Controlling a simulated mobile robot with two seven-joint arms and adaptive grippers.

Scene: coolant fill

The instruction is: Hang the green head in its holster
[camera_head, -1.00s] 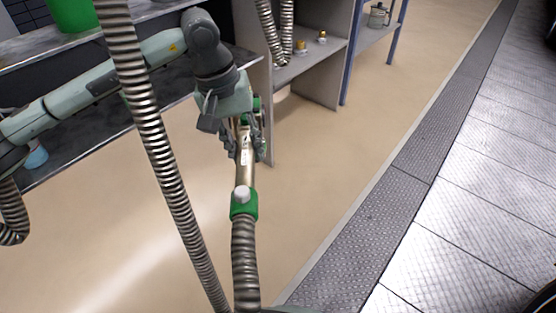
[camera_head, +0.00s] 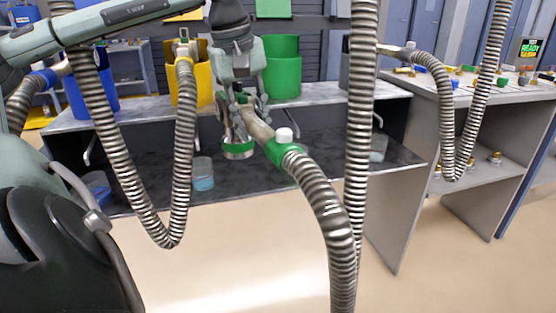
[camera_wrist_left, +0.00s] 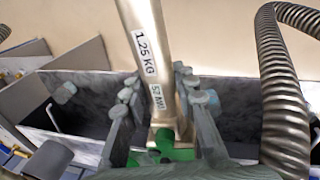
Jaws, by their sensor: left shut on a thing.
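My left gripper (camera_head: 241,108) is shut on the green head (camera_head: 258,130), a metal tube with a green collar and a green-ringed round end. A ribbed hose runs down from its collar. The head hangs tilted in front of the bench, its round end pointing down. The left wrist view shows its labelled tube (camera_wrist_left: 148,45) between the fingers of my left gripper (camera_wrist_left: 158,88). The green holster (camera_head: 283,78), an open bucket shape with a raised back, stands on the bench just behind and right of the gripper. My right gripper is not in view.
A yellow holster (camera_head: 203,92) with a hosed head stands left on the bench (camera_head: 328,93), a blue one (camera_head: 92,95) farther left. A grey holster (camera_head: 344,70) is partly behind a hanging hose (camera_head: 361,130). A lower shelf holds blue-filled cups (camera_head: 203,174).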

